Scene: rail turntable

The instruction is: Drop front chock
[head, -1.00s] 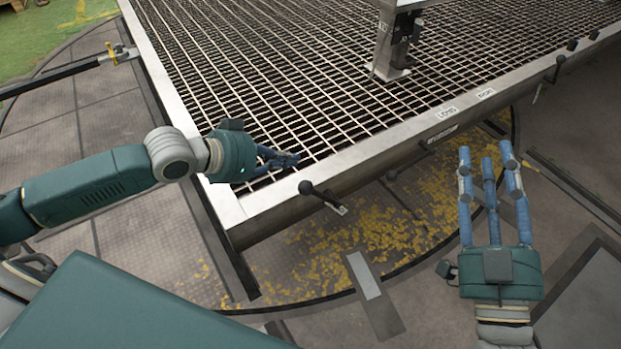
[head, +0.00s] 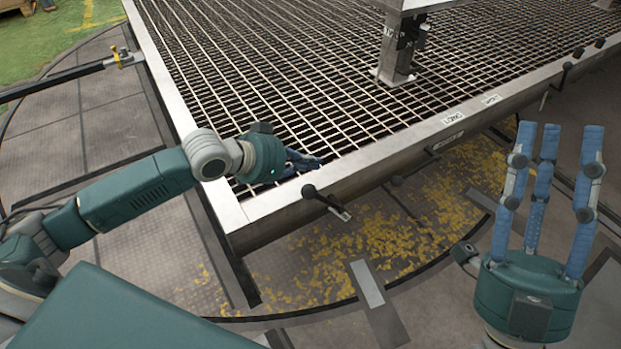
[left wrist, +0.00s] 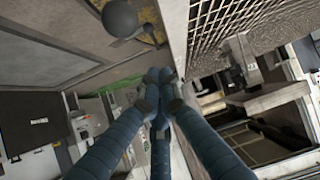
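A lever with a black ball knob (head: 308,191) sticks out of the front rim of the grated platform (head: 345,182), near its left corner. A similar knob shows large at the top left of the left wrist view (left wrist: 119,18). I cannot tell for sure which part is the front chock. My left gripper (head: 312,163) is above the rim, just behind the knob and apart from it. In the left wrist view its three fingertips (left wrist: 160,78) meet, with nothing visible between them. My right gripper (head: 551,165) is open and empty, fingers spread and pointing up, in front of the platform.
More black-knobbed levers (head: 567,66) line the rim to the right. A metal post (head: 395,68) stands on the grating. A dark bar with a yellow fitting (head: 123,57) lies at the left. Yellow flecks (head: 330,260) cover the floor below the rim.

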